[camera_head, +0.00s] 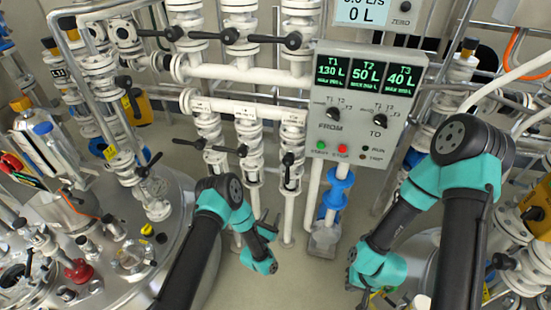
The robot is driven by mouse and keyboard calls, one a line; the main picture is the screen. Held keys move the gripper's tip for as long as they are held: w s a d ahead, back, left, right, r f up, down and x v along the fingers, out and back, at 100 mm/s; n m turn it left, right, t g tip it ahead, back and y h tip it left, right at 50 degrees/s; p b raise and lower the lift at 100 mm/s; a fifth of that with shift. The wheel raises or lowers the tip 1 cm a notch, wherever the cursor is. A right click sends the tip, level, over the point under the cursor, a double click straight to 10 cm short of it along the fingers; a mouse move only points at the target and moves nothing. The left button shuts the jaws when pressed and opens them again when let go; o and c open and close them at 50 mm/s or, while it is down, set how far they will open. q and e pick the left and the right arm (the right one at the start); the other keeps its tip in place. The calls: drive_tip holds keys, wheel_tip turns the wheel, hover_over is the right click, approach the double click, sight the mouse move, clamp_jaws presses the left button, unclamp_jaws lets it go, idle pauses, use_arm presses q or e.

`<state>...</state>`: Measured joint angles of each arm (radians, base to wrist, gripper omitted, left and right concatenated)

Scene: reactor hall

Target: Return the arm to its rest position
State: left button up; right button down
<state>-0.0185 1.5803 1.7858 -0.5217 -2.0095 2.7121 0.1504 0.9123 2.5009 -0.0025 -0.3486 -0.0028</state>
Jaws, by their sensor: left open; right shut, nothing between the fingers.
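My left arm rises from the bottom, bends at a teal and black joint, and reaches down to its wrist. My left gripper (267,221) is small and dark in this view; it is open and empty, in front of the white pipes and above the floor. My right arm comes in from the lower right and bends at a large joint. My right gripper (375,297) is low in the picture, partly hidden by its teal wrist; it is shut with nothing seen in it.
A grey control panel (325,150) with tank readings, two knobs and green and red buttons stands behind the arms. White valve pipes (245,105) with black handles fill the middle. A steel vessel (185,215) is at left. A blue valve (336,190) stands below the panel.

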use_arm(q)
drive_tip(key=s+a+f+m+g+y, duration=0.1)
drive_tip(key=s+a+m+g+y, duration=0.1)
drive_tip(key=s+a+m+g, duration=0.5)
drive_tip(key=s+a+f+m+g+y, duration=0.15)
drive_tip(key=a+m+g, duration=0.25)
drive_tip(key=m, duration=0.7)
drive_tip(key=s+a+r+m+g, duration=0.2)
drive_tip(key=s+m+g, duration=0.1)
drive_tip(key=s, duration=0.3)
drive_tip(key=s+a+r+m+g+y, duration=0.1)
drive_tip(key=s+a+r+m+g, duration=0.1)
drive_tip(key=s+m, duration=0.3)
drive_tip(key=s+a+r+m+g, duration=0.1)
drive_tip(key=s+a+m+g, duration=0.1)
drive_tip(key=s, duration=0.6)
drive_tip(key=shift+s+a+r+m+g, duration=0.2)
drive_tip(key=shift+r+m+g, duration=0.2)
drive_tip(key=shift+m+g, duration=0.55)
drive_tip(key=shift+w+y, duration=0.1)
drive_tip(key=shift+y, duration=0.15)
